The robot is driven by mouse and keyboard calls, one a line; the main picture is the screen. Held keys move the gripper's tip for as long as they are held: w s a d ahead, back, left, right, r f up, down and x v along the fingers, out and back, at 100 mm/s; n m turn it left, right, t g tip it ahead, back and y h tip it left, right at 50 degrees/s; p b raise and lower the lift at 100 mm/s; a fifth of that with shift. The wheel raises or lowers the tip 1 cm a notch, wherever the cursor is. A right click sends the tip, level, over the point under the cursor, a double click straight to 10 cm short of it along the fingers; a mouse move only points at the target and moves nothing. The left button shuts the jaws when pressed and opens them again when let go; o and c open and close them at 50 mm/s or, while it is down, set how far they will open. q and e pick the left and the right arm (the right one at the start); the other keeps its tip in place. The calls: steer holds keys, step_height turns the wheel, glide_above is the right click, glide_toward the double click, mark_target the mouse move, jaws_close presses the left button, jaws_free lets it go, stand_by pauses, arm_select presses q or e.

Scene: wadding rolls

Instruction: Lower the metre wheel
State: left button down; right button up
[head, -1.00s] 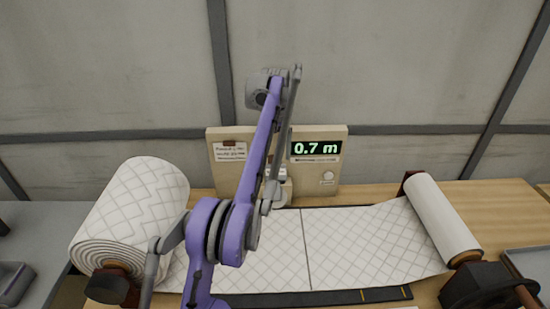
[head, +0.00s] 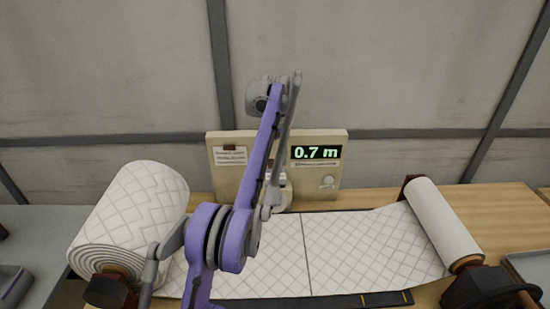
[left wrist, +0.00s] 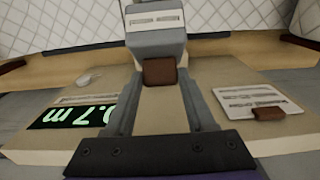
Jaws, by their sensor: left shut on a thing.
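The metre wheel's grey and pale unit (head: 283,196) is at the front of the beige counter panel, just above the quilted wadding (head: 370,250); my arm hides most of it. In the left wrist view its grey housing (left wrist: 155,45) with a pale slotted plate shows at the top, and a brown grip (left wrist: 160,72) sits below that. My left gripper (left wrist: 160,88) is shut on the brown grip, one finger on each side. Whether the wheel touches the wadding is hidden. The counter display (head: 316,152) reads 0.7 m. My right gripper is out of view.
A thick wadding roll (head: 130,215) is at the left and a thinner roll (head: 442,222) at the right, with the sheet spread between them. The beige panel (head: 225,182) stands behind. Bare wooden table (head: 510,215) shows at the right.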

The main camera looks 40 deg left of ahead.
mark_target(276, 186)
arm_select(q)
steer(key=shift+s+d+f+b, duration=0.15)
steer(key=shift+f+b, duration=0.05)
steer(key=shift+b, duration=0.15)
steer(key=s+d+f+t+y+b, duration=0.1)
steer(key=b, duration=0.1)
steer(key=s+d+f+t+y+b, duration=0.1)
steer(key=s+t+b, duration=0.1)
steer(key=b, duration=0.1)
steer(key=shift+s+d, duration=0.1)
steer(key=shift+d, duration=0.2)
steer(key=s+d+f+t+y+b, duration=0.2)
steer(key=b, duration=0.1)
steer(key=shift+s+f, duration=0.1)
steer(key=shift+f, duration=0.3)
steer(key=shift+s+d+f+t+y+b, duration=0.2)
steer(key=shift+s+f+t+y+b, duration=0.05)
steer(key=shift+f+t+y+b, duration=0.2)
steer(key=shift+s+d+f+t+y+b, duration=0.15)
steer(key=shift+s+f+t+y+b, duration=0.05)
steer(key=shift+f+t+y+b, duration=0.2)
steer(key=shift+s+d+f, duration=0.2)
steer(key=shift+s+f, duration=0.05)
steer(key=shift+f, duration=0.4)
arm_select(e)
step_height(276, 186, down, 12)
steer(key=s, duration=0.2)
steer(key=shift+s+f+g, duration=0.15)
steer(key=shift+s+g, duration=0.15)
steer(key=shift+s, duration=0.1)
